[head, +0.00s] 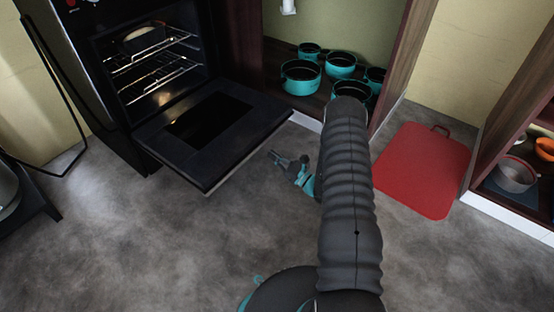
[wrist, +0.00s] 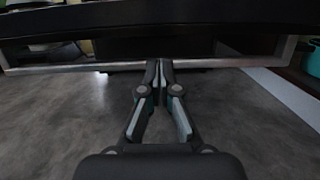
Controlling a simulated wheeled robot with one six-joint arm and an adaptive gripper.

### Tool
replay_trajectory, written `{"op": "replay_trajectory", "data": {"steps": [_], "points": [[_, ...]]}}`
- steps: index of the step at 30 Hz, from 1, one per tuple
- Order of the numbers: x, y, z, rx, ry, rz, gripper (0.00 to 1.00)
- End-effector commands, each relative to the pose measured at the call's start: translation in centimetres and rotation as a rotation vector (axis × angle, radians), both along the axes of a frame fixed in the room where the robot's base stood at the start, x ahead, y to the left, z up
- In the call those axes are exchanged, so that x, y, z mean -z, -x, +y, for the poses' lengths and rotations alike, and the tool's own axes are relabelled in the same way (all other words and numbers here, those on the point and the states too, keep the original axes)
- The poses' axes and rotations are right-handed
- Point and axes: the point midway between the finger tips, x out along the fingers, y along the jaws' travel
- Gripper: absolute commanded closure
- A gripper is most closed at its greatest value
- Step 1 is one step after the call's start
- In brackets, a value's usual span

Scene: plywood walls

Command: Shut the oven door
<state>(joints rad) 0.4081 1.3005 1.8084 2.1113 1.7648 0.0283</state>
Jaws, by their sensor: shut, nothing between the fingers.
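The black oven (head: 150,45) stands at the upper left in the head view, with wire racks inside. Its door (head: 240,140) is folded down and open, roughly level above the floor, with a dark window in it. My gripper (head: 276,156) is low, to the right of the door's front edge in the head view. In the wrist view the door (wrist: 160,18) spans the top as a dark slab, with a pale bar along its lower side. My gripper (wrist: 158,64) is shut and empty there, its tips close to that bar. I cannot tell whether they touch it.
An open cabinet with several teal pots (head: 300,76) stands right of the oven. A red board (head: 424,168) lies on the floor at right, beside a shelf with bowls (head: 515,174). A dark stand (head: 25,195) is at far left. The middle floor is clear.

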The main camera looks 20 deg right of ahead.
Motion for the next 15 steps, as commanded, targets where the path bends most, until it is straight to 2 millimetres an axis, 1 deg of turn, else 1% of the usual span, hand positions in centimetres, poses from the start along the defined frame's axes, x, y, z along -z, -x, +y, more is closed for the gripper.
{"op": "replay_trajectory", "data": {"steps": [1, 7, 12, 15], "points": [[-0.2, -0.8, 0.7, -0.003, 0.001, -0.002, 1.0], [-0.8, -3.2, 2.4, -0.002, 0.001, -0.002, 1.0], [-1.2, -4.4, 3.2, 0.0, 0.0, 0.0, 1.0], [-1.3, -4.7, 3.5, -0.001, -0.001, 0.0, 1.0]]}}
